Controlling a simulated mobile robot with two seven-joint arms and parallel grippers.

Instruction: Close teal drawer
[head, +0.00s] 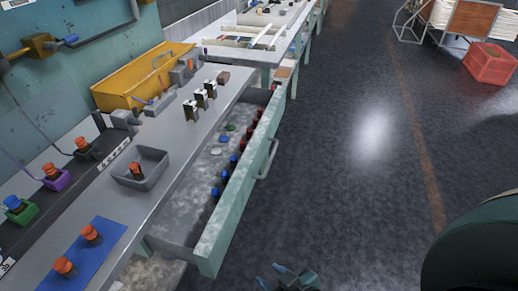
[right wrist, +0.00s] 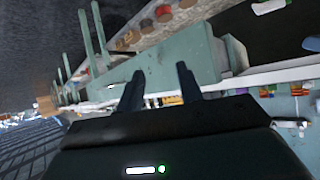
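The teal drawer (head: 240,198) is pulled out from under the long workbench, its front panel facing the aisle on the right. Its grey handle (head: 267,160) is on the outer face. Inside are a row of blue and red caps and several pale and green discs. My right gripper (head: 287,276) is at the bottom edge of the head view, over the floor, to the right of the drawer's near end and apart from the handle. In the right wrist view, its two fingers (right wrist: 160,88) are spread with nothing clearly held; teal panels show beyond them. My left gripper is not in view.
The bench top (head: 185,140) holds a grey tray (head: 142,168), a blue mat (head: 88,250) with orange-capped bottles, and a yellow bin (head: 145,78) behind. The dark floor (head: 345,185) right of the drawer is clear. A red crate (head: 490,63) stands far right.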

